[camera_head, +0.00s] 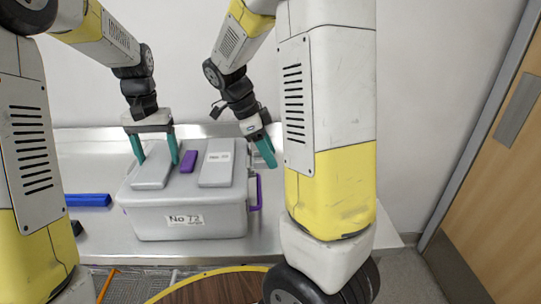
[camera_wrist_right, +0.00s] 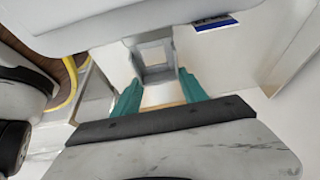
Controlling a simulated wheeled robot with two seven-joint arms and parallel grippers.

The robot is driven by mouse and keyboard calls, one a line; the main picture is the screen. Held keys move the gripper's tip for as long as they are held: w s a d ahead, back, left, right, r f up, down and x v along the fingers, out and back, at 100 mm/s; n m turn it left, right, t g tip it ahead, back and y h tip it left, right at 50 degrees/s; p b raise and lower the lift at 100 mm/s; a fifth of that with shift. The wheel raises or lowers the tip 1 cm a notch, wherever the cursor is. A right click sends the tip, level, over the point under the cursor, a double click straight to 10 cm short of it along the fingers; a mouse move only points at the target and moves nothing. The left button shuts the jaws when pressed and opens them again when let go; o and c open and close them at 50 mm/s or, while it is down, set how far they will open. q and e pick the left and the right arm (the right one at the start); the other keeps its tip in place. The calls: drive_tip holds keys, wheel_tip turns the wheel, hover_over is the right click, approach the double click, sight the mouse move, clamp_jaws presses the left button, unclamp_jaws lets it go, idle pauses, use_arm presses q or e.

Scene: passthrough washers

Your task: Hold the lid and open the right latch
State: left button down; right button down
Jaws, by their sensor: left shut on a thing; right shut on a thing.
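The grey box (camera_head: 190,222) labelled "No 72" stands on the metal table, its lid (camera_head: 180,183) lying on top. The lid has two raised light-grey panels and a purple piece (camera_head: 188,161) between them. My left gripper (camera_head: 157,162) points down, its teal fingers either side of the lid's left raised part (camera_head: 152,172), shut on it. My right gripper (camera_head: 268,163) is tilted at the box's right side. In the right wrist view, its teal fingers (camera_wrist_right: 158,84) are shut on the grey latch (camera_wrist_right: 153,58), which has a square opening. The head view mostly hides this contact.
A purple handle (camera_head: 258,192) sticks out from the box's right side. A blue object (camera_head: 88,200) lies on the table (camera_head: 85,157) left of the box. A round wooden surface with a yellow rim (camera_head: 215,287) is in front. A wooden door (camera_head: 500,170) stands at right.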

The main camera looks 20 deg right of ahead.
sight(252, 162)
drive_tip(key=c, duration=0.6)
unclamp_jaws()
drive_tip(key=v, duration=1.2)
use_arm(q)
unclamp_jaws()
drive_tip(key=shift+r, duration=0.15)
drive_tip(key=shift+r, duration=3.4)
